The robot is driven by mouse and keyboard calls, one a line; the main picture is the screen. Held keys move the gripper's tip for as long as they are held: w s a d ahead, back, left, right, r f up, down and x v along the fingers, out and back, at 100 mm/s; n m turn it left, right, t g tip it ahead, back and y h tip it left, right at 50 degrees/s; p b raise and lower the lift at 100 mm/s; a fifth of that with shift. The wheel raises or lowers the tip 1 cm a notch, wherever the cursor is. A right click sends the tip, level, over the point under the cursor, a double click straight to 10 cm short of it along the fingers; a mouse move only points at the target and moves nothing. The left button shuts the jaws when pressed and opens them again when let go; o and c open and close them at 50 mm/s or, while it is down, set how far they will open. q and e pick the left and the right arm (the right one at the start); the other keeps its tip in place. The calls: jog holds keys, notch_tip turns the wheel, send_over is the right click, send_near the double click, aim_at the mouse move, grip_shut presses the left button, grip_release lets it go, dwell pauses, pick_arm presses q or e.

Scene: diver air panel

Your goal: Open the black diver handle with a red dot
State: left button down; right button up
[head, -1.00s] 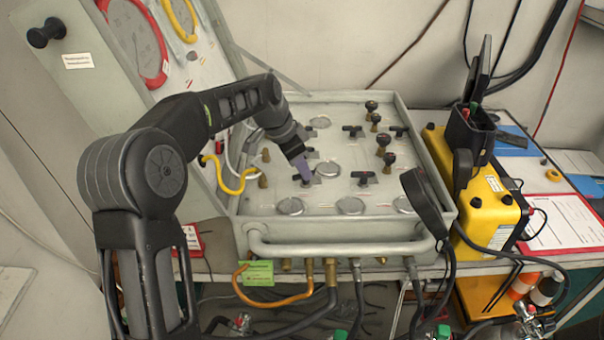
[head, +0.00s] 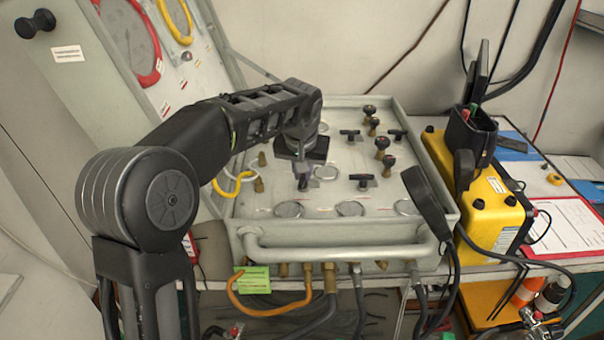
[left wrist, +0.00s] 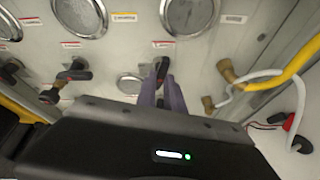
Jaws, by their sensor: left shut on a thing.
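The grey air panel (head: 330,222) lies in an open case and carries round gauges, black T-handles and knobs on brass stems. My left gripper (head: 303,184) reaches down onto the panel's left part. In the left wrist view its purple-grey fingers (left wrist: 163,80) are shut on a black handle (left wrist: 180,68), largely hidden between and behind them. I cannot make out a red dot on this handle. Another black handle (left wrist: 74,73) stands to its left in that view. Other black T-handles (head: 362,181) stand to the right in the head view. My right gripper is not in view.
A yellow box (head: 492,215) stands right of the panel. A black padded object (head: 428,203) leans at the panel's right front edge. A yellow hose (head: 235,188) lies along the left side. A tubular rail (head: 340,254) runs along the front.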

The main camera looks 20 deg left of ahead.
pick_arm(q)
jog(key=shift+d+n+y, duration=0.1)
jog(key=shift+n+y, duration=0.2)
jog(key=shift+n, duration=0.8)
jog(key=c, duration=1.5)
grip_release()
jog(key=shift+o, duration=0.2)
jog(key=b+v, duration=0.1)
jog(key=v, duration=0.6)
jog(key=shift+r, duration=0.4)
jog(key=shift+d, duration=0.1)
